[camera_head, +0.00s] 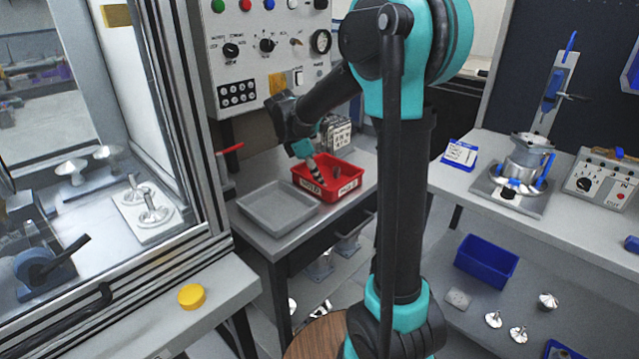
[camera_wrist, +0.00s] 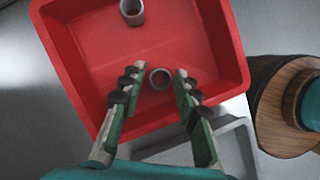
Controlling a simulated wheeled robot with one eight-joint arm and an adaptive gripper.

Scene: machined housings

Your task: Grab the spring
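The red bin (camera_head: 349,187) stands on the bench in the head view and fills much of the wrist view (camera_wrist: 85,45). Two small grey hollow cylindrical parts lie in it: one (camera_wrist: 160,78) near the bin's near side, the other (camera_wrist: 132,12) at the far wall. Neither shows clear coils, so I cannot tell which is the spring. My gripper (camera_wrist: 156,82) is open, its two fingers on either side of the nearer part, with visible gaps. In the head view my gripper (camera_head: 316,176) reaches down into the bin. A dark part (camera_head: 337,172) shows beside it.
An empty grey tray (camera_head: 279,209) stands left of the bin; its rim shows in the wrist view (camera_wrist: 246,150). A round wooden top (camera_head: 318,338) is below the bench. A control panel (camera_head: 262,60) rises behind. The right-hand bench holds a fixture (camera_head: 525,160) and a blue bin (camera_head: 486,262) below.

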